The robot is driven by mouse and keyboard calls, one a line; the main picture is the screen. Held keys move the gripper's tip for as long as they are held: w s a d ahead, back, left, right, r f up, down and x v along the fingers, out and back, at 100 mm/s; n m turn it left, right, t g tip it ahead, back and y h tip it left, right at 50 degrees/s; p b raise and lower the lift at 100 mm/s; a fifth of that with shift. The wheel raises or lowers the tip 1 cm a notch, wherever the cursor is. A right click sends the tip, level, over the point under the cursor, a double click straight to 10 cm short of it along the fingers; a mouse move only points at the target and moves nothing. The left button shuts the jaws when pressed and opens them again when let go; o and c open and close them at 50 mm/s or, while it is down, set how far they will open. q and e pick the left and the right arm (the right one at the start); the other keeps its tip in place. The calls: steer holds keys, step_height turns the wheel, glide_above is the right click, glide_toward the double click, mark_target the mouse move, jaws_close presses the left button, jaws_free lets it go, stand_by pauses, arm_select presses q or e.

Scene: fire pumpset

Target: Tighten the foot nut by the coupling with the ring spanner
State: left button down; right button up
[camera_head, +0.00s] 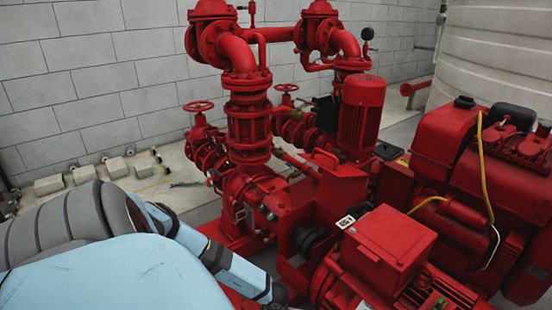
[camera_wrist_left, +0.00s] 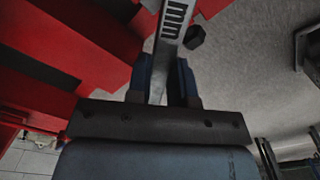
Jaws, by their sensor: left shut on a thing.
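The ring spanner (camera_wrist_left: 163,52) is a bright metal bar with dark slot marks on its shank. It runs up out of the top of the left wrist view, so its far end is hidden. My left gripper (camera_wrist_left: 160,80) is shut on it, one finger on each side. A dark hex nut or bolt head (camera_wrist_left: 195,37) lies just right of the shank, apart from it in the picture; I cannot tell if it is the foot nut. In the head view, my left arm reaches down beside the dark coupling (camera_head: 312,240); its fingers and the spanner are hidden there. My right gripper is out of view.
A red motor (camera_head: 385,255) stands right of the coupling, and red pipework (camera_head: 247,120) rises behind. A red engine (camera_head: 490,170) fills the right side. Red frame members (camera_wrist_left: 75,60) are close by at left in the wrist view; grey floor (camera_wrist_left: 245,75) is at right.

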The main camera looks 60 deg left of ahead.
arm_select(q)
steer(key=shift+r+p, duration=1.1)
steer(key=shift+r, duration=0.25)
